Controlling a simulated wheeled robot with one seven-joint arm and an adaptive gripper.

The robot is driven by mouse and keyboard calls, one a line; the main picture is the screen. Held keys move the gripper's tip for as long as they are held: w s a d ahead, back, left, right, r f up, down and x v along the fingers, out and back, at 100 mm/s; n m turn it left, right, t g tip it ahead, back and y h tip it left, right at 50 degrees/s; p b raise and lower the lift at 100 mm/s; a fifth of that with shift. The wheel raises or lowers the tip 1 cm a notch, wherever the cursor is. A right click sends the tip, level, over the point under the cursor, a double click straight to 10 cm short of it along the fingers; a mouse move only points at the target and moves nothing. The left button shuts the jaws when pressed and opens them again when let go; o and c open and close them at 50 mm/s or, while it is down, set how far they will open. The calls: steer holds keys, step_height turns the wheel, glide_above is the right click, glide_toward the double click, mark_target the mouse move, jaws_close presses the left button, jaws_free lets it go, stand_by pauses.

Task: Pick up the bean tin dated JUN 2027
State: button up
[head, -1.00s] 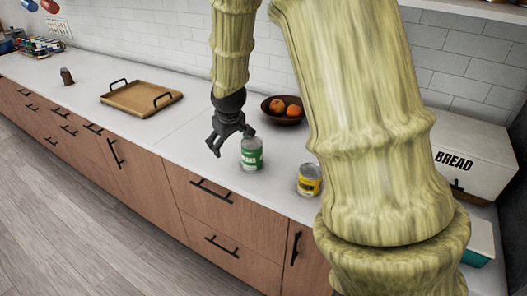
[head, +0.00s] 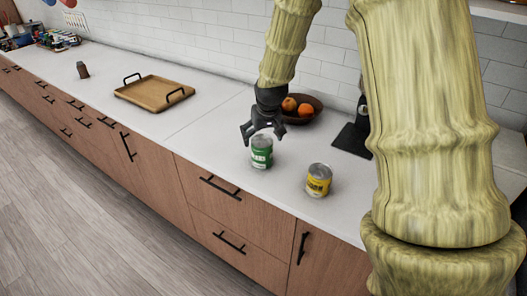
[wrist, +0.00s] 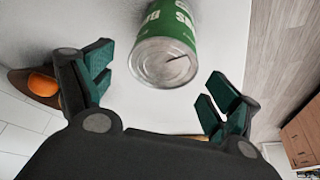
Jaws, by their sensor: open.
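A green tin with a white-lettered label (head: 261,153) stands upright on the white counter. Its lid end and part of the label also show in the wrist view (wrist: 172,42). A thin dark mark is on that end, but I can read no date. A yellow tin (head: 319,181) stands apart to its right; I cannot read a date on it either. My gripper (head: 262,131) is open and empty, just above and behind the green tin. In the wrist view, its fingers (wrist: 160,68) are spread, with the tin between and slightly beyond them.
A dark bowl with oranges (head: 313,112) stands close behind my gripper. A wooden tray with black handles (head: 153,94) lies farther left. A dark flat mat or stand (head: 352,140) is at the right. The counter's front edge is near both tins.

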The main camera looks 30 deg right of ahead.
steer(key=shift+w+f+p, duration=0.15)
steer(key=shift+f+p, duration=0.4)
steer(key=shift+f, duration=0.55)
steer(key=shift+p+x, duration=0.5)
steer(key=shift+x, duration=1.3)
steer(key=c, duration=1.5)
steer(key=shift+o, duration=0.2)
steer(key=shift+r, duration=0.1)
